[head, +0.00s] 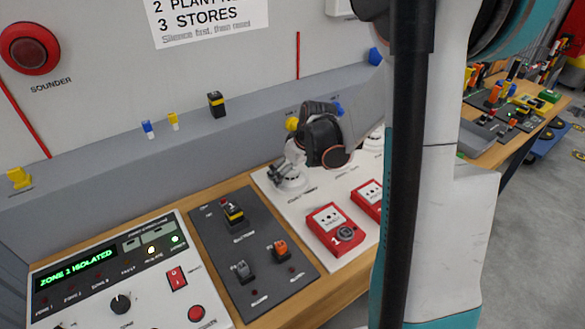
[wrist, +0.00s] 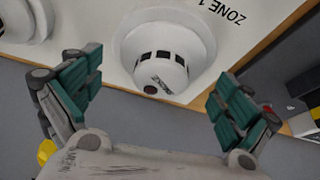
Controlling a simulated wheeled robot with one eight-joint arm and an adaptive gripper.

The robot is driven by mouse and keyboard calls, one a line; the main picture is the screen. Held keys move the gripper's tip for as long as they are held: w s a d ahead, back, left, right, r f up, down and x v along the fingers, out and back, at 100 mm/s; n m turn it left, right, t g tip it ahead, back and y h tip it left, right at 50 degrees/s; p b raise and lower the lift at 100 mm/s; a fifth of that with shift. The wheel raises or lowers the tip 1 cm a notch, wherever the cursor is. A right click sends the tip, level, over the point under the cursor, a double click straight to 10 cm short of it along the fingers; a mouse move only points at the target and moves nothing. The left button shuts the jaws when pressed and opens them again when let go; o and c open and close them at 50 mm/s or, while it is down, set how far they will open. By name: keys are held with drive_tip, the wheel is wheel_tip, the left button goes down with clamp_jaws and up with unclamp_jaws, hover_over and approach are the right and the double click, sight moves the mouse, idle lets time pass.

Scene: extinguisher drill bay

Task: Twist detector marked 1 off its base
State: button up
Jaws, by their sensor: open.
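The detector (wrist: 163,55) is a white dome on a round base, under a "ZONE 1" label in the wrist view. The head view shows part of this white detector (head: 293,183) on the white board, partly hidden by my gripper. My gripper (wrist: 158,98) is open, with its two green-padded fingers apart on either side of the dome's lower part. I see no contact between fingers and dome. A number on the detector is not readable here. A second white detector (wrist: 25,18) sits at the left edge of the wrist view.
Red call points (head: 330,229) are on the white board (head: 285,205). A dark switch plate (head: 262,225) and a control panel (head: 110,275) reading "ZONE 1 ISOLATED" lie to the left. A red sounder (head: 30,48) is on the wall. My arm hides the board's right part.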

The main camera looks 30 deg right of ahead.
drive_tip(key=shift+c, duration=0.2)
drive_tip(key=shift+s, duration=0.1)
drive_tip(key=c, duration=1.2)
drive_tip(key=shift+n+y, duration=0.4)
drive_tip(key=shift+n, duration=0.6)
drive_tip(key=shift+g, duration=0.3)
drive_tip(key=shift+n+y+b, duration=0.3)
drive_tip(key=shift+n+b, duration=0.05)
drive_tip(key=shift+n, duration=0.45)
drive_tip(key=shift+n+g+y, duration=0.3)
drive_tip(key=shift+n, duration=0.8)
